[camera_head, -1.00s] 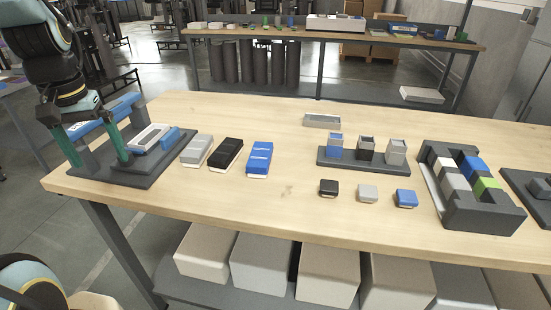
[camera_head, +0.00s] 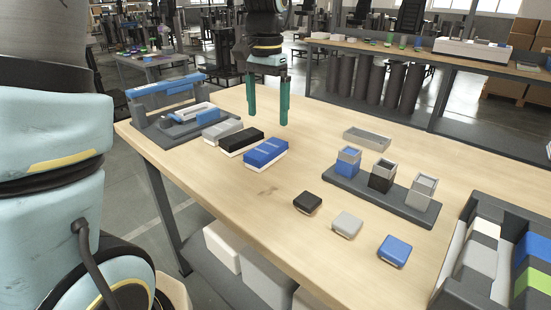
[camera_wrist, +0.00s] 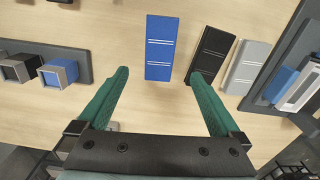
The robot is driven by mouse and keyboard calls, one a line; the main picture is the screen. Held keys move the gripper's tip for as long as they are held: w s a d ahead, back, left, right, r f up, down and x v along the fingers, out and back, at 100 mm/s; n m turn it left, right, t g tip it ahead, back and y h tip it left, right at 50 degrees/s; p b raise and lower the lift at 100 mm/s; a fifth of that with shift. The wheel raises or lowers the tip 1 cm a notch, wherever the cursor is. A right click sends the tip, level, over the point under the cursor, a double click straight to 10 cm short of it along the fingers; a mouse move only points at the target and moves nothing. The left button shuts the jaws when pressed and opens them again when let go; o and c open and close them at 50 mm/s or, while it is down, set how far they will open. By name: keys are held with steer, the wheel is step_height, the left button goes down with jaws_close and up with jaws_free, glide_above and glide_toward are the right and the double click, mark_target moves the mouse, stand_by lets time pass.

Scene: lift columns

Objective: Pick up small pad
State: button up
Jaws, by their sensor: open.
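Three small pads lie in a row near the table's front edge in the head view: black (camera_head: 308,203), grey (camera_head: 347,225) and blue (camera_head: 396,251). Three larger flat pads lie further left: grey (camera_head: 222,131), black (camera_head: 241,142) and blue (camera_head: 265,153). My gripper (camera_head: 268,118) is open and empty, pointing down behind the larger black and blue pads. In the wrist view, the larger blue pad (camera_wrist: 161,48) lies ahead between the green fingertips. The larger black pad (camera_wrist: 212,52) is close by the right fingertip. The small pads are far from my gripper.
A dark stand (camera_head: 345,187) holds three cups, with a shallow grey box (camera_head: 367,138) behind it. A dark rack with coloured blocks (camera_head: 484,257) stands at the right. A dark fixture (camera_head: 168,126) stands at the far left. The table's front middle is bare.

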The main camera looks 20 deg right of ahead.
glide_above(267, 148)
steer(key=f, duration=0.4)
steer(key=shift+w+d+f, duration=0.2)
steer(key=shift+w+f, duration=0.05)
steer(key=shift+f, duration=0.1)
steer(key=shift+s+a+f+p, duration=0.15)
steer(key=shift+f+p, duration=0.15)
steer(key=shift+f, duration=1.1)
steer(key=shift+s+a+f+p, duration=0.1)
steer(key=shift+f+p, duration=0.2)
steer(key=shift+f, duration=1.05)
steer(key=shift+w, duration=0.1)
steer(key=c, duration=1.5)
